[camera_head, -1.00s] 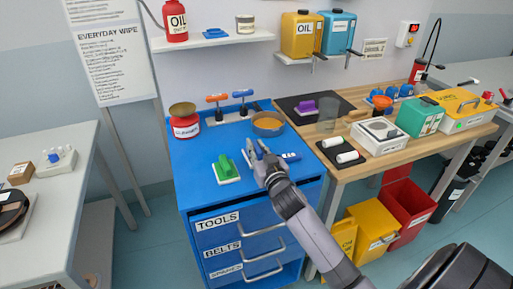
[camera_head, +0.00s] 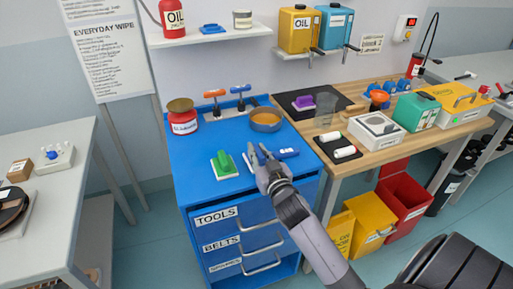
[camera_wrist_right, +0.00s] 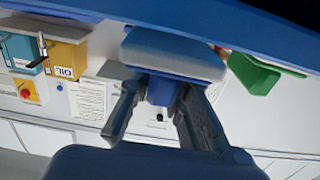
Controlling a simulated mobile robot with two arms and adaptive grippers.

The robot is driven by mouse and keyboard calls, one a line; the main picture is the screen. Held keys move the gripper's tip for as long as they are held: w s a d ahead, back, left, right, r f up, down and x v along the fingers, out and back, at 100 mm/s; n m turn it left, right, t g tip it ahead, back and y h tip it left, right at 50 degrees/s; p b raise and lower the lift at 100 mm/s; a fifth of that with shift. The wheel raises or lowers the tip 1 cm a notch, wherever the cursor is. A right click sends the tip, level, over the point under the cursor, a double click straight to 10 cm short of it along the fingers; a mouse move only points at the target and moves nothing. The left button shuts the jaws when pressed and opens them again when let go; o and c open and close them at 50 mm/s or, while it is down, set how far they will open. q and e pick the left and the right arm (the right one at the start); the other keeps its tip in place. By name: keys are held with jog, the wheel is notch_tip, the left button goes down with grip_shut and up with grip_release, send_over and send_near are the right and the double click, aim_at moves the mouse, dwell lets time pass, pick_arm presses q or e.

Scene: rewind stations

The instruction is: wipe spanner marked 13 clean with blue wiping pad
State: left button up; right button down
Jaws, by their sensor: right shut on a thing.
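My right gripper (camera_head: 258,158) is over the front of the blue cabinet top. It also shows in the right wrist view (camera_wrist_right: 155,103), with its fingers shut on the blue handle of the blue wiping pad (camera_wrist_right: 172,55). The pad's pale blue-grey body is beyond the fingertips, close to the blue top. In the head view the gripper mostly hides the pad. A blue-handled tool (camera_head: 287,153), likely the spanner, lies just right of the gripper; its mark is too small to read. I cannot tell whether pad and tool touch. My left gripper is not in view.
A green pad (camera_head: 224,165) lies left of the gripper, also in the right wrist view (camera_wrist_right: 265,75). Behind are a red tin (camera_head: 182,122), an orange-lined bowl (camera_head: 266,120) and a rack with orange and blue handles (camera_head: 229,112). A wooden bench (camera_head: 375,148) adjoins right.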

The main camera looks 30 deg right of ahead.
aim_at(254, 144)
jog(key=shift+f+x, duration=0.1)
jog(key=shift+x, duration=0.7)
jog(key=shift+f+x, duration=0.15)
jog(key=shift+x, duration=0.65)
jog(key=shift+d+r, duration=0.15)
